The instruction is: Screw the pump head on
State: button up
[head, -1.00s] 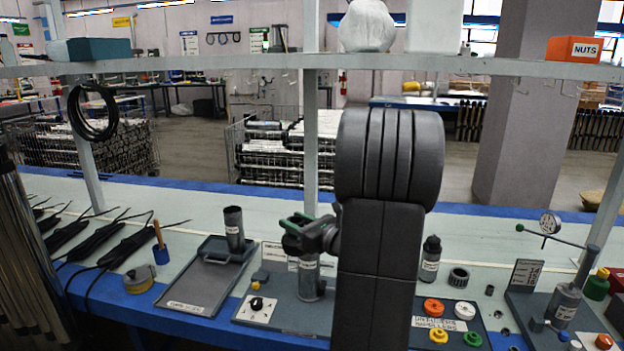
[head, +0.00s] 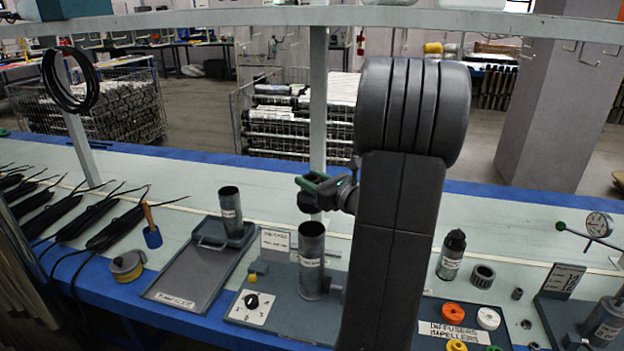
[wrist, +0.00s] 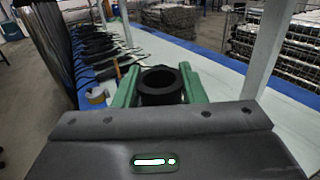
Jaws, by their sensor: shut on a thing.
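My gripper (head: 316,184) has green fingers and is shut on a dark, short, hollow cylinder, which appears to be the pump head (head: 308,204). In the wrist view the pump head (wrist: 160,88) sits between both green fingers, with its round opening facing the camera. A grey pump tube (head: 311,266) stands upright in the fixture at the front middle of the bench. The gripper and the pump head are above its open top, with a small gap showing. Threads are too small to make out.
A fixture board (head: 275,318) with a dial surrounds the tube. To its left is a tray (head: 190,272) with another upright tube (head: 230,212). To the right are a dark bottle (head: 451,258), coloured parts (head: 453,313) and a gauge (head: 598,224). The shelf (head: 240,18) crosses above.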

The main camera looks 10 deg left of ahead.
aim_at(312, 207)
jog(key=shift+f+b, duration=2.3)
jog(key=shift+f, duration=0.6)
jog(key=shift+f+b, duration=0.9)
jog(key=shift+f, duration=0.2)
jog(key=o, duration=1.3)
jog(key=shift+r, duration=0.1)
jog(key=shift+o, duration=0.2)
jog(key=shift+d, duration=0.1)
jog(key=v, duration=1.3)
jog(key=shift+s+d, duration=0.25)
jog(key=shift+d, duration=0.05)
